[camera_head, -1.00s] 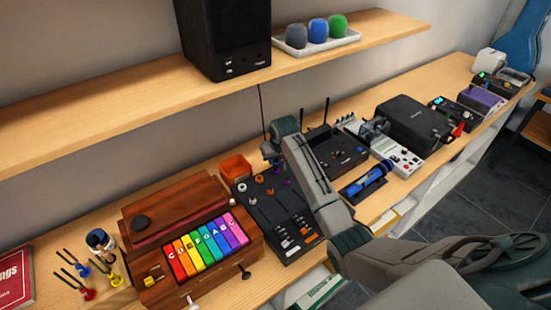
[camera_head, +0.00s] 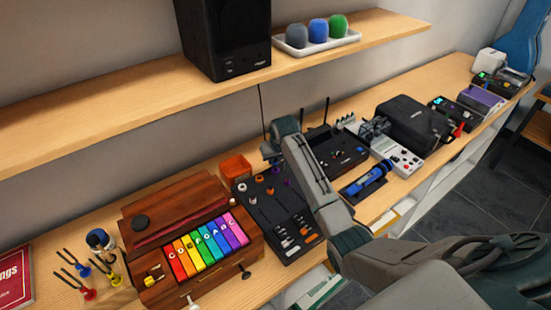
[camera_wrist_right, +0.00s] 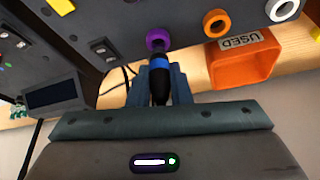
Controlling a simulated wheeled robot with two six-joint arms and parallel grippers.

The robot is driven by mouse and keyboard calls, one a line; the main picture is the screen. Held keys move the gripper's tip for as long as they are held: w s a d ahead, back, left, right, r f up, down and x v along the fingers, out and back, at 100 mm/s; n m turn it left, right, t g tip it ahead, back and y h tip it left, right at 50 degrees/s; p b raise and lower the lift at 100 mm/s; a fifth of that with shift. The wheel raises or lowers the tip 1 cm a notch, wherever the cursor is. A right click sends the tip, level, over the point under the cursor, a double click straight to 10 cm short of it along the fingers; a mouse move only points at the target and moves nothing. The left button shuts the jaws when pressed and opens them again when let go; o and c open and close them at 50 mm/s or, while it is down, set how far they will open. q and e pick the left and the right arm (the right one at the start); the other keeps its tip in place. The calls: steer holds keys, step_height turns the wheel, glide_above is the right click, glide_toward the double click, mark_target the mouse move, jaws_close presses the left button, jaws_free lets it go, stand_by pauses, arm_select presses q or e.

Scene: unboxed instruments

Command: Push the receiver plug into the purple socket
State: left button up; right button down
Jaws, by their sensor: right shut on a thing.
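The purple socket (camera_wrist_right: 158,40) is a purple ring on the face of a black panel in the right wrist view. In the head view it shows as a small purple spot (camera_head: 276,170) beside my right gripper. My right gripper (camera_wrist_right: 160,80) is shut on the receiver plug (camera_wrist_right: 159,84), a black plug with a blue band. The plug points at the purple socket, with its tip at or very near the ring. I cannot tell how far it is in. In the head view my right gripper (camera_head: 271,154) hides the plug. My left gripper is out of view.
An orange socket (camera_wrist_right: 216,23) and the orange bin marked USED (camera_wrist_right: 244,58) are beside the purple socket. The black receiver with antennas (camera_head: 338,155) stands just right of my gripper. A rainbow-keyed wooden instrument (camera_head: 208,247) is to the left. The shelf (camera_head: 130,105) hangs above.

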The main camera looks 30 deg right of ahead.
steer(key=shift+f+b, duration=0.4)
steer(key=shift+f, duration=0.65)
steer(key=shift+s+f, duration=0.2)
steer(key=shift+f, duration=0.15)
stand_by(0.4)
steer(key=c, duration=1.3)
jaws_free()
steer(key=shift+a, duration=0.1)
steer(key=shift+o, duration=0.2)
steer(key=shift+w, duration=0.15)
steer(key=shift+d, duration=0.2)
